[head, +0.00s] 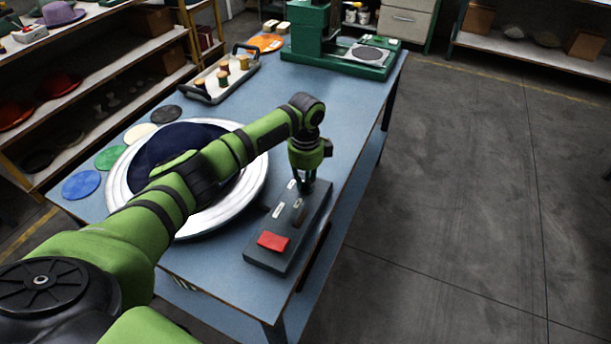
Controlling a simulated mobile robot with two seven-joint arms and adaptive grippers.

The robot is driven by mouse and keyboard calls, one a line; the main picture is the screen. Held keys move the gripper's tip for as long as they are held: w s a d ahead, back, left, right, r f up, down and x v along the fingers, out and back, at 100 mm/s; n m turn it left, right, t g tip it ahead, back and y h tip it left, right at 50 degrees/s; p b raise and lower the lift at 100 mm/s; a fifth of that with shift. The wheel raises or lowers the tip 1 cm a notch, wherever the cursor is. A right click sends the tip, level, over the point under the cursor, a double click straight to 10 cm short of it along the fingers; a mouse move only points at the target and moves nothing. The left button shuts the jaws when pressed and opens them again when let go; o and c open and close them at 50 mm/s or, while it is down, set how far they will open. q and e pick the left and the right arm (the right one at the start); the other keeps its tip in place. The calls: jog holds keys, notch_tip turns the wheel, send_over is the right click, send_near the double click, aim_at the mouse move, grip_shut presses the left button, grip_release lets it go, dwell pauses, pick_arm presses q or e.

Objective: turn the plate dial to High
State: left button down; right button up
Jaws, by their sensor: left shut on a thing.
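A dark control box (262,253) lies on the near right part of the blue table, with a red button (273,241) at its near end and small white labels on top. My left gripper (306,186) points down at the far end of this box. It is shut on the plate dial, which its fingers hide, so I cannot read the dial's setting. My right gripper is out of view.
A large round white plate (257,187) with dark blue material on it lies left of the box, partly under my left arm. Several coloured discs (82,185) lie along the left edge. A tray (216,98) with spools and a green press (372,68) stand farther back. The floor to the right is clear.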

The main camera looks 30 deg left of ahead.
pick_arm(q)
jog(key=n+p, duration=0.2)
jog(key=shift+d+r+n, duration=0.15)
jog(key=shift+r+n, duration=0.05)
jog(key=shift+n, duration=0.2)
jog(key=n+p, duration=0.3)
jog(key=n, duration=0.1)
jog(key=shift+d+p, duration=0.1)
jog(key=shift+p, duration=0.25)
jog(key=n+p, duration=0.2)
jog(key=n, duration=0.3)
jog(key=shift+w+f, duration=0.1)
jog(key=shift+w+n+p, duration=0.15)
jog(key=shift+n+p, duration=0.65)
jog(key=shift+n, duration=1.5)
jog(key=shift+f, duration=0.1)
jog(key=c, duration=1.1)
grip_release()
jog(key=shift+c, duration=0.2)
